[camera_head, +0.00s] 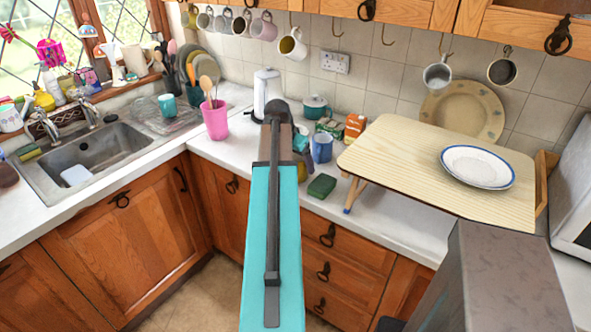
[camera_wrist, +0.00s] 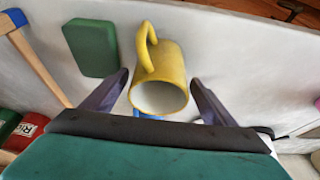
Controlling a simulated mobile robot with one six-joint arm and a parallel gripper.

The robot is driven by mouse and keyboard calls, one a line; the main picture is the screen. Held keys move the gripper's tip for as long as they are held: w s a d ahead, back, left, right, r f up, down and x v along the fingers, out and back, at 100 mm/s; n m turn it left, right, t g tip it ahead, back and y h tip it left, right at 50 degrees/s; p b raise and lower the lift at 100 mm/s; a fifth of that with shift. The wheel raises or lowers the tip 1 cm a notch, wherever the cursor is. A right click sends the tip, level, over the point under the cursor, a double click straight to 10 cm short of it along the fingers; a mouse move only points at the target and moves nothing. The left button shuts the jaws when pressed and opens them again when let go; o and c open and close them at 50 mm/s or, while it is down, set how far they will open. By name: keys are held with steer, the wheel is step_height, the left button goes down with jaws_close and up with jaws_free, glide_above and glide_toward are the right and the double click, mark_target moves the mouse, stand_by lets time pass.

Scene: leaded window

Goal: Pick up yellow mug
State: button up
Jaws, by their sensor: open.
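The yellow mug (camera_wrist: 172,62) is in the middle of the wrist view, its white inside facing the camera and its handle at the upper left. My gripper (camera_wrist: 160,78) is open, with one dark finger on each side of the mug. The left fingertip is near the handle side; I cannot tell whether either finger touches. In the head view only a small yellow patch of the mug (camera_head: 302,172) shows beside my arm, which hides the rest. My gripper there is mostly hidden behind the arm.
A green block (camera_wrist: 90,47) lies close to the mug. A blue mug (camera_head: 322,148) stands behind, near an orange box (camera_head: 355,127). A small wooden folding table (camera_head: 400,165) with a plate (camera_head: 478,167) stands to the right. A pink utensil cup (camera_head: 215,120) stands to the left.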

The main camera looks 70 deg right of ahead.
steer(key=shift+x, duration=0.95)
steer(key=c, duration=1.3)
